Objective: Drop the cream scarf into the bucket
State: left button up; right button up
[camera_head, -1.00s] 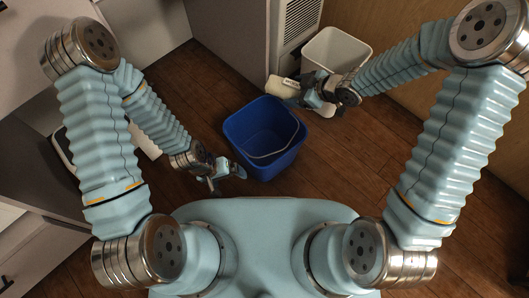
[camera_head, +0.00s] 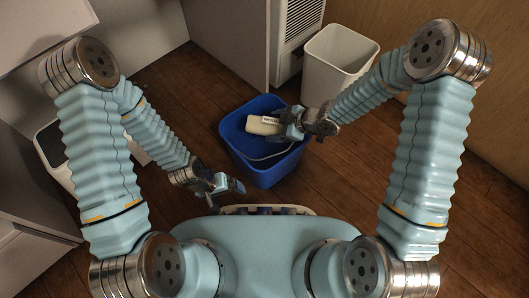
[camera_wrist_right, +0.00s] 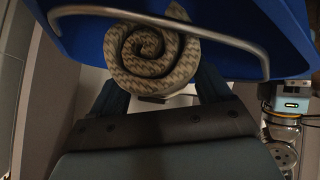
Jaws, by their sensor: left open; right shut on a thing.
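The blue bucket (camera_head: 240,152) stands on the wooden floor in front of me, with a thin metal handle lying across its near side. The cream scarf (camera_head: 262,125) is a rolled bundle over the bucket's opening. In the right wrist view the scarf (camera_wrist_right: 150,55) shows its spiral end, with the blue bucket wall (camera_wrist_right: 90,35) and the handle behind it. My right gripper (camera_head: 288,124) is shut on the scarf at the bucket's right rim; the fingers partly hide it. My left gripper (camera_head: 226,188) is open and empty, left of and nearer than the bucket.
A white bin (camera_head: 333,68) stands behind and right of the bucket. A cabinet with a vent grille (camera_head: 298,35) is at the back. A white object with a dark top (camera_head: 50,145) is at the left. Bare floor (camera_head: 350,180) lies to the right of the bucket.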

jog(key=shift+f, duration=0.2)
jog(key=o, duration=1)
jog(key=shift+o, duration=0.2)
jog(key=p+v, duration=0.6)
jog(key=v, duration=0.7)
jog(key=shift+d+r, duration=0.25)
jog(key=shift+d, duration=0.05)
jog(key=shift+s, duration=0.1)
